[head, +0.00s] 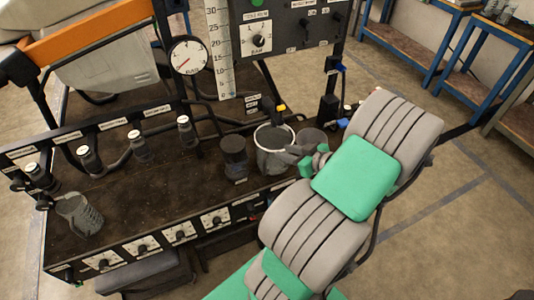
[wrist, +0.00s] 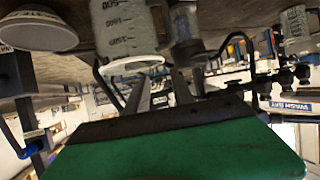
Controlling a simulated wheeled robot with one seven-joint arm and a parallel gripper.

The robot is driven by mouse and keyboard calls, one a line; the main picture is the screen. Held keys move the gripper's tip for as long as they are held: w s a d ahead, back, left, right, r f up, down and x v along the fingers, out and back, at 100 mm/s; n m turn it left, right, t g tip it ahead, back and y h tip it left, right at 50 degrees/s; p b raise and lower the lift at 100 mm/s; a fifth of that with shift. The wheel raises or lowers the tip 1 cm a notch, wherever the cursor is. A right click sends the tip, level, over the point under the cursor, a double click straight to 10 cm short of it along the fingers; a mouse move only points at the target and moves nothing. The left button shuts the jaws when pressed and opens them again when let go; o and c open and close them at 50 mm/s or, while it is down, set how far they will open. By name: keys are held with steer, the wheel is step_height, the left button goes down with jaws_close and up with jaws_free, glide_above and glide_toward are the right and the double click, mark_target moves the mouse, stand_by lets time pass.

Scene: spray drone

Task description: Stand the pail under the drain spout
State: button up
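The pail (head: 272,158), grey with a pale rim, stands upright on the dark deck near the bench's right end. It shows upside down with volume marks in the wrist view (wrist: 125,25). A yellow-handled valve (head: 280,108) is just behind and above it; I cannot make out the spout opening. My gripper (head: 292,155) reaches in from the right, with its fingers at the pail's right side. In the wrist view the fingers (wrist: 160,88) are apart, with the pail's rim just beyond them. I cannot tell whether they touch it.
A dark cup (head: 233,158) stands left of the pail, and another dark round container (head: 312,138) stands right of it. A grey jug (head: 80,215) is at the deck's left end. Hoses and valves line the back. The deck between jug and cup is mostly clear.

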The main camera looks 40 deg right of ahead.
steer(key=w+a+r+n+g+y, duration=0.1)
steer(key=w+a+g, duration=0.2)
steer(key=a, duration=0.4)
steer(key=w+a+r+n+g+y, duration=0.1)
steer(key=w+a+g, duration=0.2)
steer(key=a, duration=0.5)
steer(key=s+a+r+m+g+h, duration=0.1)
steer(key=s+a+r+g, duration=0.1)
steer(key=s+a+r, duration=0.2)
steer(key=s+a+r+m+g+h, duration=0.1)
steer(key=s+a+r, duration=0.3)
steer(key=a, duration=0.7)
steer(key=shift+a+r+m+g+h, duration=0.15)
steer(key=shift+r+m+g+h, duration=0.3)
steer(key=shift+r+h, duration=0.2)
